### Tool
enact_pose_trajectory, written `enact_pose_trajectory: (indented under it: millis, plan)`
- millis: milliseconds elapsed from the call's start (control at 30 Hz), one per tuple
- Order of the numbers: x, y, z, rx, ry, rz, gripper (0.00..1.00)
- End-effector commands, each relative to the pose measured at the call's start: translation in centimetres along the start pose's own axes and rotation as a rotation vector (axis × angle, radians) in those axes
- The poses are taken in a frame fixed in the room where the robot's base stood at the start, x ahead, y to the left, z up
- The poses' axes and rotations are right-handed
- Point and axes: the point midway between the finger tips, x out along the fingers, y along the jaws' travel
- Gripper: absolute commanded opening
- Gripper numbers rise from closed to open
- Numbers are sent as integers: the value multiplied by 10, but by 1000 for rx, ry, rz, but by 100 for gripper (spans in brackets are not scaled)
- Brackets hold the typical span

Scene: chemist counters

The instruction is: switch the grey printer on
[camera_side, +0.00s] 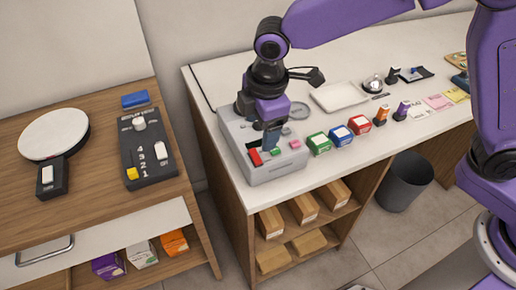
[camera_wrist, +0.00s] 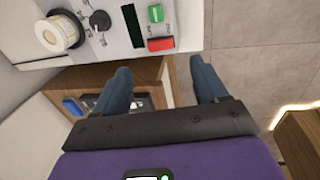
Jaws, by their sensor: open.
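The grey printer (camera_side: 285,172) stands at the left end of the white counter. Its top carries a red switch (camera_side: 255,157) and a green button (camera_side: 275,152) near the front edge. In the wrist view the printer (camera_wrist: 88,48) fills the top left, with the red switch (camera_wrist: 160,44), the green button (camera_wrist: 156,13), a dark display, a dark knob and a round roll. My gripper (camera_side: 270,142) points down over the printer, close to the red switch. In the wrist view its two blue fingers (camera_wrist: 160,80) are apart with nothing between them. Whether a finger touches the printer cannot be told.
Small green, blue and red boxes (camera_side: 340,135) stand right of the printer, with a white tray (camera_side: 340,95) behind. A wooden counter (camera_side: 80,195) at left holds a dark switch panel (camera_side: 150,150) and a round white plate (camera_side: 54,133). A floor gap separates the counters.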

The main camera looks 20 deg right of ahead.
Motion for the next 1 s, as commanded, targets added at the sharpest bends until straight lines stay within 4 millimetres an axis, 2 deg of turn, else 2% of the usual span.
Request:
enact_pose_trajectory:
  millis: [33,300,500,667,933,967,1000]
  plan:
    - [11,-1,1,0,-5,-4,72]
    - [60,-1,1,-1,-4,-2,72]
    - [83,0,0,0,-2,-1,72]
    - [91,0,0,-1,0,0,72]
    - [92,0,0,-1,0,1,72]
    - [92,0,0,0,0,1,66]
    - [92,0,0,0,0,1,53]
